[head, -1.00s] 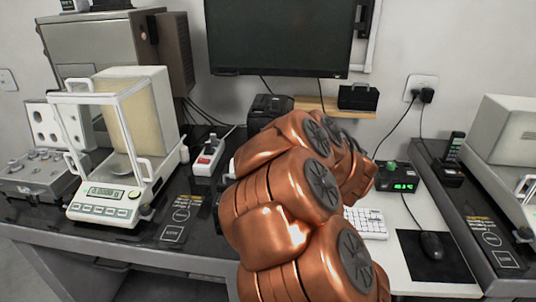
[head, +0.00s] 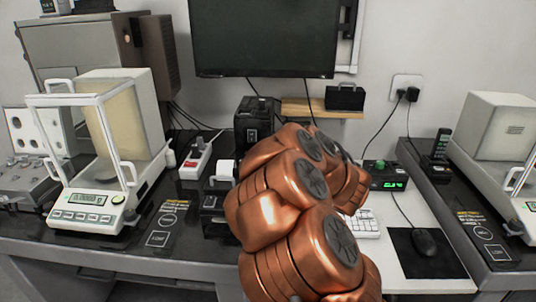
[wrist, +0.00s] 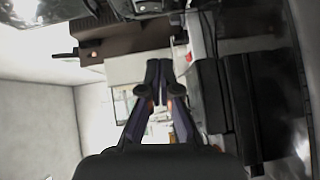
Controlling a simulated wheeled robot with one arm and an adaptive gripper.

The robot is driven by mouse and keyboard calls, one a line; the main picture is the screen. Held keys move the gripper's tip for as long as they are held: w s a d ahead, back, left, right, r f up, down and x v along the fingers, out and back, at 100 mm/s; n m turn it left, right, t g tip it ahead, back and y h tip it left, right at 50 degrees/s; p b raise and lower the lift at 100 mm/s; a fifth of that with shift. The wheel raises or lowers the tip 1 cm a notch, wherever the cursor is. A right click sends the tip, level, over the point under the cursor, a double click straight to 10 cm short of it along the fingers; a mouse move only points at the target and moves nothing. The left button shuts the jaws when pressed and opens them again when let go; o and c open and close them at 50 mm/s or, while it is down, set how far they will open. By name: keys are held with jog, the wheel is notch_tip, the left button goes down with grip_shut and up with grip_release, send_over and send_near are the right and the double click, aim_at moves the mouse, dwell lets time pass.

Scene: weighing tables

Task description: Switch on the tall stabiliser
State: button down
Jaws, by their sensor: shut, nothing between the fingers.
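A tall black box (head: 257,122), which looks like the tall stabiliser, stands on the dark bench below the monitor. My copper arm covers its lower right part, and I cannot make out its switch in the head view. My gripper is hidden behind the arm there. In the wrist view my gripper (wrist: 155,72) is shut and empty, with the fingertips together. A black box (wrist: 211,95) shows to the right of the fingers, apart from them in the picture. I cannot tell for certain which box that is.
A balance with a glass case (head: 95,190) stands at left. A power strip with a red switch (head: 196,158) and a small black printer with a white roll (head: 219,190) are near the tall box. A small box with green digits (head: 388,177) and a keyboard (head: 366,224) are right of my arm.

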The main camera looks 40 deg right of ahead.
send_near(249, 141)
jog(key=w+a, duration=0.3)
jog(key=shift+w+d+f+p, duration=0.1)
jog(key=shift+w+d+p, duration=0.25)
jog(key=shift+w+d, duration=0.35)
jog(key=shift+w+d+f+p, duration=0.1)
jog(key=shift+w+d+p, duration=0.2)
jog(key=shift+w+d, duration=0.4)
jog(key=shift+w+a+f+b, duration=0.1)
jog(key=shift+w+b, duration=0.1)
jog(key=shift+b, duration=0.1)
jog(key=shift+f+b, duration=0.1)
jog(key=shift+b, duration=0.35)
